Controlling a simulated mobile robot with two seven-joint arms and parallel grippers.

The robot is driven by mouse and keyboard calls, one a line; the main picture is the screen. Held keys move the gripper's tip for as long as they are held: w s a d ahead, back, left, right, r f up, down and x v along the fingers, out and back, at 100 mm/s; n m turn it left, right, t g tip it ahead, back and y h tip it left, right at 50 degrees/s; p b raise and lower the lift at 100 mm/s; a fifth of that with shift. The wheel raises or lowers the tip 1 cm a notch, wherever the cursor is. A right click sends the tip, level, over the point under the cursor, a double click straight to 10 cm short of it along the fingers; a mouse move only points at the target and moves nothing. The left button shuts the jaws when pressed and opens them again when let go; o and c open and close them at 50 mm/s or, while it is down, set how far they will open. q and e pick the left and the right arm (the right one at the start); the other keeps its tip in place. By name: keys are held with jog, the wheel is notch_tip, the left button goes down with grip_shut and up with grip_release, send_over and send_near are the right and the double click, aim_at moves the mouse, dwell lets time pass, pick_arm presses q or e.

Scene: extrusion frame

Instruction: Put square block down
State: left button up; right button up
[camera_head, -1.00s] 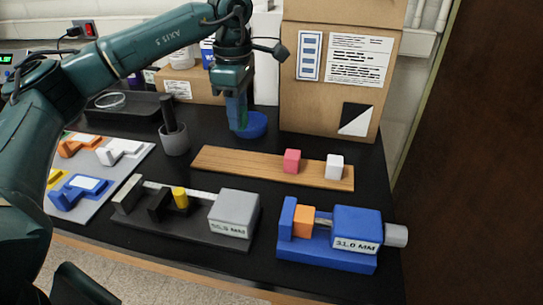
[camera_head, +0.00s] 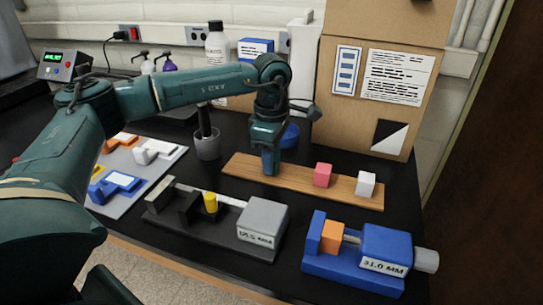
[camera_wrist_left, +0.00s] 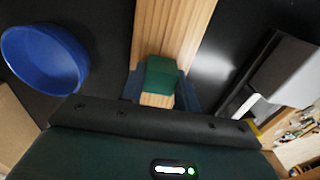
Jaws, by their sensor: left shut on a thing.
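My left gripper (camera_head: 270,162) is at the left end of the wooden board (camera_head: 237,168), pointing down. In the left wrist view its blue fingers (camera_wrist_left: 161,88) are shut on a green block (camera_wrist_left: 162,75), with the board's wood grain beyond. The head view does not show the block clearly behind the fingers. I cannot tell whether the block touches the board. A pink block (camera_head: 323,175) and a white block (camera_head: 366,184) stand on the right part of the board. My right gripper is not in view.
A blue bowl (camera_head: 289,136) is behind the board and a grey cup (camera_head: 207,146) left of it. A grey vise-like gauge (camera_head: 262,221) and a blue one (camera_head: 385,248) holding an orange block (camera_head: 332,236) stand in front. A cardboard box (camera_head: 400,130) is behind.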

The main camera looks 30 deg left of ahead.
pick_arm(q)
jog(key=o, duration=1)
jog(key=shift+f, duration=0.1)
notch_tip(320, 180, up, 12)
jog(key=shift+r, duration=0.2)
